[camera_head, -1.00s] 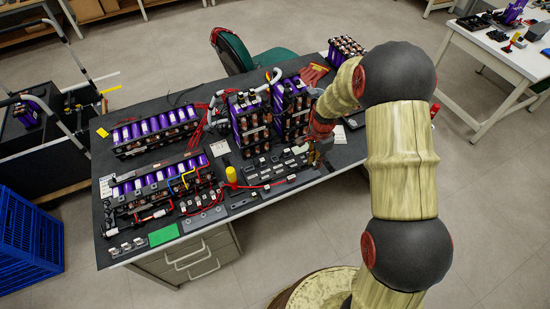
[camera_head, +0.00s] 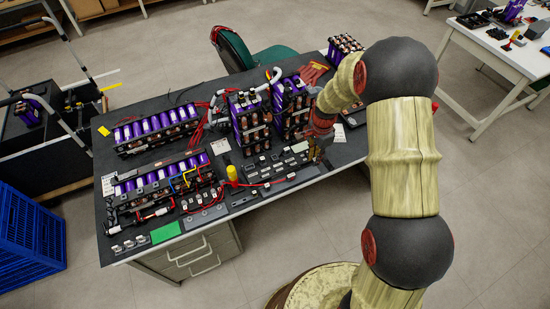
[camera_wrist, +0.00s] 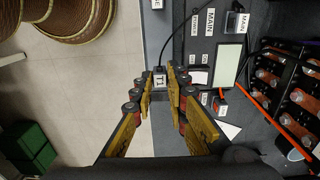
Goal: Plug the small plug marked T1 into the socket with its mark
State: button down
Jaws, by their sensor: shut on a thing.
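The small plug marked T1 (camera_wrist: 159,80) shows its white label in the wrist view. It sits between the fingertips of my gripper (camera_wrist: 160,88), which is shut on it. A black cable runs up from the plug. Behind it lie the front edge of the table and the pale floor. In the head view my gripper (camera_head: 317,152) is over the right front part of the table, and the plug is too small to make out there. I cannot pick out a socket marked T1 in either view.
The black table (camera_head: 238,207) carries purple battery packs (camera_head: 155,133) and rows of small parts. In the wrist view, a white-faced panel (camera_wrist: 228,62) and a part labelled MAIN (camera_wrist: 237,21) lie right of the plug. A battery module (camera_wrist: 287,85) stands farther right.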

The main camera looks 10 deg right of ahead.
jog(key=shift+r+p, duration=0.95)
jog(key=shift+r, duration=0.6)
jog(key=shift+f, duration=0.1)
jog(key=w+a, duration=0.3)
jog(key=a, duration=0.4)
jog(key=w+a, duration=0.4)
jog(key=a, duration=0.3)
jog(key=shift+a, duration=0.3)
jog(key=b, duration=0.4)
jog(key=shift+f, duration=0.35)
notch_tip(320, 180, down, 4)
jog(key=b, duration=0.3)
jog(key=shift+r, duration=0.1)
jog(key=shift+r+p, duration=0.3)
jog(key=shift+f, duration=0.7)
jog(key=shift+f, duration=0.25)
